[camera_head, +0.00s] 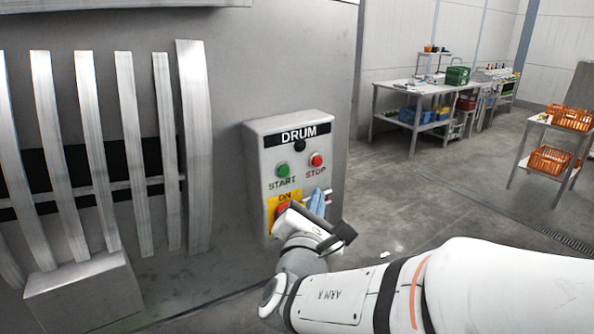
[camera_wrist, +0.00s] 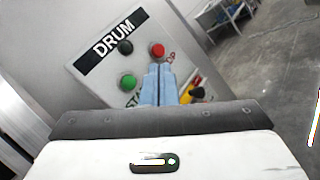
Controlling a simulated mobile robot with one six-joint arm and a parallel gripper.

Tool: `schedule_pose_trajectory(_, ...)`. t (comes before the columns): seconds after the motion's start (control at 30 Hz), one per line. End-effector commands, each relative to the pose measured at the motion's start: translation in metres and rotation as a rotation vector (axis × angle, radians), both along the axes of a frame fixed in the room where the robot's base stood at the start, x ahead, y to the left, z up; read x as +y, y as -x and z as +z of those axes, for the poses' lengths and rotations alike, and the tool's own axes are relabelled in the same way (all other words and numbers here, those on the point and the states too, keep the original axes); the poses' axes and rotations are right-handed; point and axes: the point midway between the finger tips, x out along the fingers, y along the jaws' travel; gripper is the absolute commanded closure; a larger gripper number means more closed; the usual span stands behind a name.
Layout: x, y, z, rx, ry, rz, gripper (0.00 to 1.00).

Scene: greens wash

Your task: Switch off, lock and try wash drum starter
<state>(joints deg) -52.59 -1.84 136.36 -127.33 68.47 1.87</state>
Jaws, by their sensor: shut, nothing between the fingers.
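The drum starter box (camera_head: 257,163) is grey and fixed to the machine wall, with a black DRUM label. It has a green START button (camera_head: 283,170) and a red STOP button (camera_head: 317,160), both also in the wrist view. Below them is a yellow plate (camera_head: 273,206) marked ON with a red switch (camera_head: 282,208), partly hidden by my wrist. My gripper (camera_head: 318,195) has blue fingers, shut and empty, in front of the lower right of the box. In the wrist view the fingers (camera_wrist: 158,82) point at the panel just below STOP; contact cannot be told.
Metal slats (camera_head: 128,150) of the machine stand left of the box. A worktable (camera_head: 410,88) with crates and a green box (camera_head: 457,76) is at the back. A rack with orange baskets (camera_head: 550,159) stands at right. The floor between is mostly clear.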

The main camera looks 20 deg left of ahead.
Motion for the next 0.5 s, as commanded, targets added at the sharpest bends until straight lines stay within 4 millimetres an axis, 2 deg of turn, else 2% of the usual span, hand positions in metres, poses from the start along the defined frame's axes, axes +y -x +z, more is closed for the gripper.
schedule_pose_trajectory(0.17, 0.007, -0.007, 0.001, 0.001, 0.000, -0.001, 1.00)
schedule_pose_trajectory(0.5, 0.043, -0.037, 0.002, 0.002, 0.001, -0.001, 1.00)
